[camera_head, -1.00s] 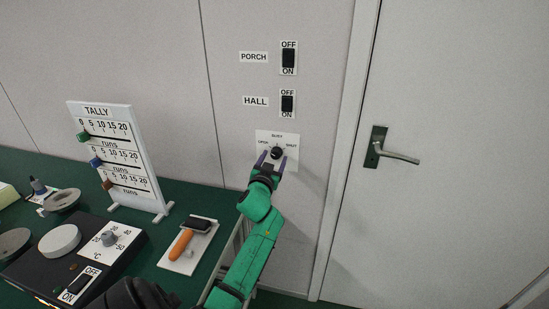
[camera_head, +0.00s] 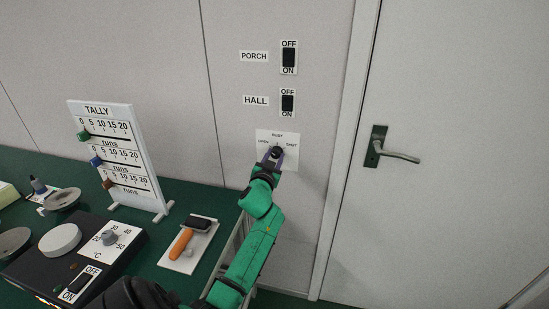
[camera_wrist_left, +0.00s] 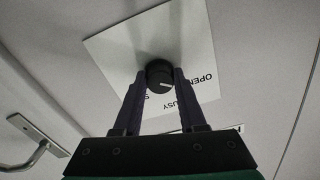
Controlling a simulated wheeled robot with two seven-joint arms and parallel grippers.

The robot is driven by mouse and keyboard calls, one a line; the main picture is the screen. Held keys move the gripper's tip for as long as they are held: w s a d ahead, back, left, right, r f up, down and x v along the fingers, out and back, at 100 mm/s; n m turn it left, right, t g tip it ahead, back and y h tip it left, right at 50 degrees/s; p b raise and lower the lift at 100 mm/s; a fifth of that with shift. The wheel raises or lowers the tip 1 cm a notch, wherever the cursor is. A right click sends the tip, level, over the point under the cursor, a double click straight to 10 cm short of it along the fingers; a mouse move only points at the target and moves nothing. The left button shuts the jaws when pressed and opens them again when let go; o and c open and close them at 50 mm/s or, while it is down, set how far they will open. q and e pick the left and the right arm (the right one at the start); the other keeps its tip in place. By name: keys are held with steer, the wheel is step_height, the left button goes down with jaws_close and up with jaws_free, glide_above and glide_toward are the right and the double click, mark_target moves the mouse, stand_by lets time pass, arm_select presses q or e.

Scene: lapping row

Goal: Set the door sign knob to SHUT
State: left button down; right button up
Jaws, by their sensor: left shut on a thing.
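The door sign is a white plate (camera_head: 263,137) on the wall, marked OPEN at left, BUSY at top and SHUT at right. Its black round knob (camera_head: 277,151) sits in the middle. My left gripper (camera_head: 276,157) is shut on the knob, one purple finger on each side. In the left wrist view, the knob (camera_wrist_left: 160,76) lies between the fingertips of the left gripper (camera_wrist_left: 161,82). A short pale mark on the knob seems to lie towards OPEN there. The fingers hide part of the SHUT and BUSY lettering in that view. My right gripper is not in view.
PORCH (camera_head: 289,57) and HALL (camera_head: 287,103) switches are above the sign. A door (camera_head: 460,150) with a lever handle (camera_head: 395,156) is at right.

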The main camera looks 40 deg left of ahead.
arm_select(q)
steer(key=m, duration=0.5)
steer(key=shift+m, duration=0.3)
steer(key=m, duration=0.6)
steer(key=shift+a, duration=0.1)
steer(key=m, duration=0.5)
steer(key=shift+r+m, duration=0.1)
steer(key=shift+m, duration=0.3)
steer(key=m+p, duration=0.1)
steer(key=m, duration=0.4)
steer(key=shift+m, duration=0.3)
steer(key=shift+c, duration=2.3)
jaws_free()
